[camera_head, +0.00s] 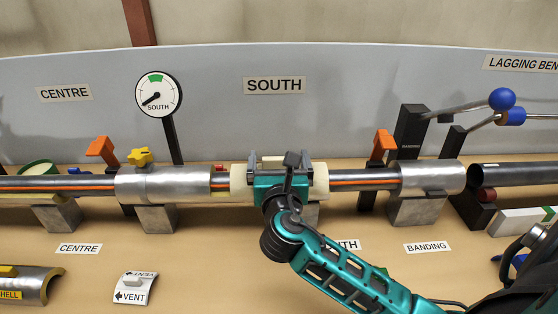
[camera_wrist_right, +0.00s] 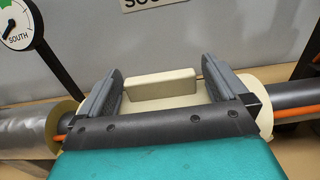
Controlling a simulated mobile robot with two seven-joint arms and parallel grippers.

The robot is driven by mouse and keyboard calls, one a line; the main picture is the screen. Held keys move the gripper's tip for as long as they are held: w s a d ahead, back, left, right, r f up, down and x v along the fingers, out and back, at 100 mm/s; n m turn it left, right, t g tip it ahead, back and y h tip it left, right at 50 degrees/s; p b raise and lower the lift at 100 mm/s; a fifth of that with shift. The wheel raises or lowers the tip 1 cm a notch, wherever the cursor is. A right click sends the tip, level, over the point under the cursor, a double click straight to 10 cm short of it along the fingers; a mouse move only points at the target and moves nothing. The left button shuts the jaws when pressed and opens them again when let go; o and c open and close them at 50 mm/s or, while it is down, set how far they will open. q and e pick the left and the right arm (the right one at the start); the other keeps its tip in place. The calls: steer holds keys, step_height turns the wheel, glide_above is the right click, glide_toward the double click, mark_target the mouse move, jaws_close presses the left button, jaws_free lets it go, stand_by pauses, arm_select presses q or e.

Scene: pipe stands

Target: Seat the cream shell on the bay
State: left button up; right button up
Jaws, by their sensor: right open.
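The cream shell (camera_head: 320,180) lies over the pipe in the SOUTH bay, between two silver-clad lengths. Its cream ends show on both sides of my right gripper (camera_head: 281,160). In the right wrist view the shell (camera_wrist_right: 265,108) has a raised cream block (camera_wrist_right: 162,88) on top. My right gripper's fingers (camera_wrist_right: 160,78) stand open on either side of this block, with visible gaps. The gripper body hides the shell's middle, and I cannot tell how its underside meets the pipe. My left gripper is not in view.
Orange levers (camera_head: 382,145) and a yellow knob (camera_head: 140,156) rise along the pipe. A gauge (camera_head: 158,95) stands behind it. A silver shell (camera_head: 30,284) and a white VENT piece (camera_head: 134,288) lie in front at left. Blue-ended rods (camera_head: 502,99) stand at right.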

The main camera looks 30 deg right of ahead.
steer(key=v, duration=1.3)
steer(key=shift+f, duration=0.1)
